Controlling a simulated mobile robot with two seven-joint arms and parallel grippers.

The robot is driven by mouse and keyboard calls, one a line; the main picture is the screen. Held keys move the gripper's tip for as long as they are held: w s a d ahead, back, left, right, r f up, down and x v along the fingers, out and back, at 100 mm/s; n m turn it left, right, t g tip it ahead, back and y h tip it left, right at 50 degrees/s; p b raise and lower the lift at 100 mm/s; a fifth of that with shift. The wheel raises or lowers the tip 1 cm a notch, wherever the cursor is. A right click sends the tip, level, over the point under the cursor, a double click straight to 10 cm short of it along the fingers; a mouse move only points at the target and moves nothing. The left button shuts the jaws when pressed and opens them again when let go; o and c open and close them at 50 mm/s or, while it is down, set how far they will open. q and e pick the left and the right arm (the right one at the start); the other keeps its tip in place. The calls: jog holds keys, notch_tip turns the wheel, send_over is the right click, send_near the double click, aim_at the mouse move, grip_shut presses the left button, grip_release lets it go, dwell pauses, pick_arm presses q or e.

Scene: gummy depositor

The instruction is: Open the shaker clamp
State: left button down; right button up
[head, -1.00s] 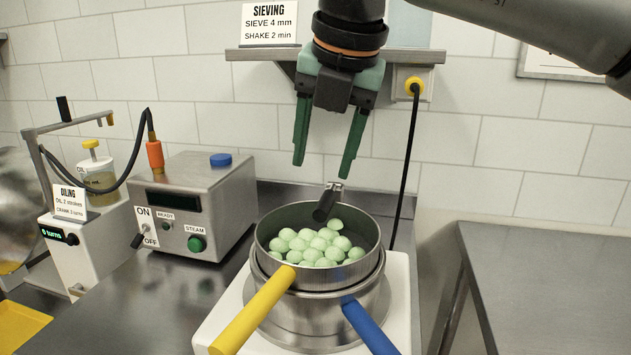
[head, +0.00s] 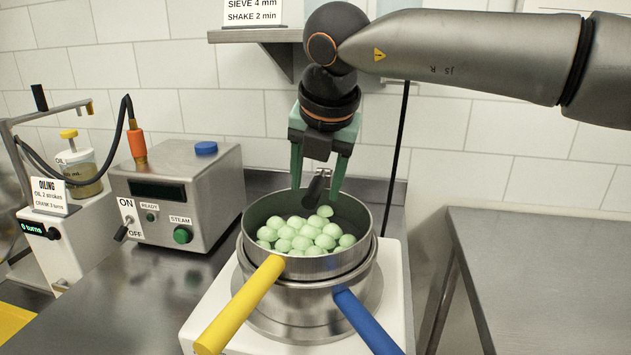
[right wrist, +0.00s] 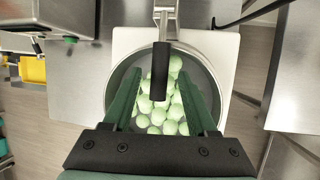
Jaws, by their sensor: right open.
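The shaker clamp shows as a dark-gripped lever (head: 315,187) at the back rim of the sieve (head: 365,248). It also shows in the right wrist view as a black handle (right wrist: 160,72) on a metal bracket. The sieve holds several pale green balls and sits on a steel pot with a blue handle (head: 366,322); the sieve's handle is yellow (head: 240,303). My right gripper (head: 317,195) is open, pointing down, its green fingers either side of the lever in the head view. In the right wrist view the fingers (right wrist: 168,85) flank the lever's lower end. I cannot tell whether they touch it. My left gripper is not in view.
The pot stands on a white base (head: 215,325). A steel steam box (head: 178,195) and an oiling station (head: 55,240) are at the left. A shelf (head: 260,36) is above, and a black cable hangs behind. A bare steel table (head: 540,265) is at the right.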

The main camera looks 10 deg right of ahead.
jog(key=shift+f, duration=0.2)
grip_shut()
dwell(0.4)
dwell(1.0)
